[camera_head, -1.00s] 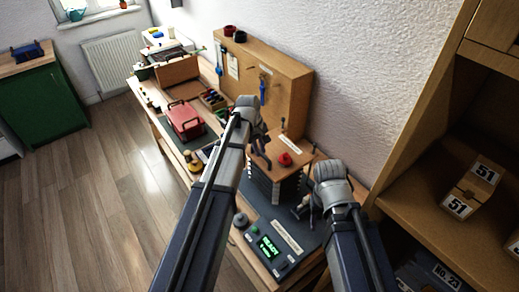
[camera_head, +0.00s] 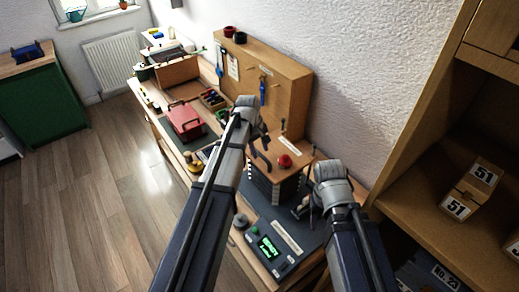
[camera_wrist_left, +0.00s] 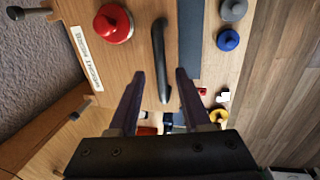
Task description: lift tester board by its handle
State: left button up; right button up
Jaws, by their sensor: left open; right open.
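The tester board (camera_head: 295,176) is a wooden panel lying on top of a dark ribbed block on the workbench. It carries a red knob (camera_head: 284,160), which also shows in the left wrist view (camera_wrist_left: 113,23). Its black bar handle (camera_wrist_left: 158,50) runs lengthwise between my left fingers in that view. My left gripper (camera_head: 259,161) is open over the board's left part; in the left wrist view its fingers (camera_wrist_left: 160,75) flank the handle without closing on it. I cannot tell the exact height gap. My right gripper (camera_head: 305,210) is open, to the right of the block.
A control box (camera_head: 270,248) with a green display stands at the bench's front. A red toolbox (camera_head: 185,121) and a wooden pegboard (camera_head: 270,80) are further back. A shelf with numbered boxes (camera_head: 470,188) is close on the right.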

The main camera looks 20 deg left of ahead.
notch_tip(320, 180, up, 7)
jog(key=p, duration=0.7)
jog(key=shift+r, duration=0.2)
dwell(1.8)
